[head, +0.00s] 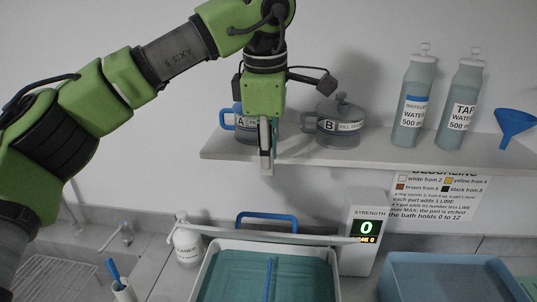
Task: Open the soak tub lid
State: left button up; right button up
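The soak tub (207,277) appears to be the pale-rimmed tub at the bottom centre, with a teal inside and a thin blue strip down its middle. Its front is cut off by the picture edge. A blue loop handle (267,215) stands behind a pale bar (270,237) at the tub's back. I cannot tell clearly whether this handle belongs to the lid, or how the lid stands. My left gripper (266,170) points down in front of the shelf, above the handle and apart from it. Its fingers show nearly edge-on, with nothing visible in them. My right gripper is not in view.
The shelf (370,155) holds jar A (240,124), jar B (340,127), two water bottles (412,105) (461,108) and a blue funnel (515,123). A strength display (364,235) reading 0 and a blue tub (450,265) stand right. A white bottle (187,245) stands left.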

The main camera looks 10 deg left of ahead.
pick_arm(q)
jog(key=shift+s+r+p, duration=0.15)
jog(key=shift+r+p, duration=0.7)
jog(key=shift+r, duration=0.3)
jog(key=shift+s+r+p, duration=0.1)
jog(key=shift+r+p, duration=0.7)
jog(key=shift+r, duration=0.3)
notch_tip(320, 180, up, 12)
jog(key=s, duration=0.2)
jog(key=shift+f, duration=0.15)
jog(key=shift+s, duration=0.1)
